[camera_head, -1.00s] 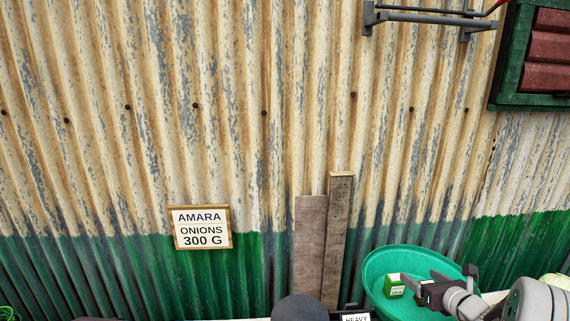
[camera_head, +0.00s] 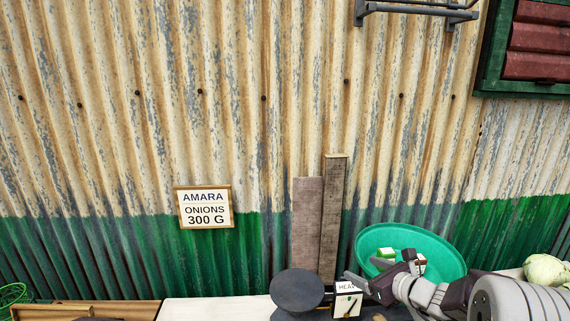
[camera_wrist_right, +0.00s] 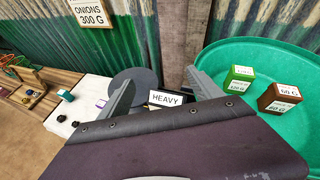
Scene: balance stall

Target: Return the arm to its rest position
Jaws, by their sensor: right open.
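My right gripper (camera_head: 360,270) is open and empty at the left edge of a green pan (camera_head: 450,252) in the head view. In the right wrist view its two grey fingers (camera_wrist_right: 162,92) stand wide apart. Two labelled blocks, one green (camera_head: 386,253) and one brown (camera_head: 420,263), sit in the pan, clear of the fingers. In the right wrist view the green block (camera_wrist_right: 238,75) and the brown block (camera_wrist_right: 280,97) show side by side. My left gripper is not in view.
A dark round pan (camera_head: 297,288) stands left of the gripper, beside a HEAVY dial (camera_head: 346,304). Two boards (camera_head: 307,225) lean on the wall. An onion sign (camera_head: 204,207) hangs left. A cabbage (camera_head: 546,269) lies right. The white counter (camera_head: 215,308) is partly bare.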

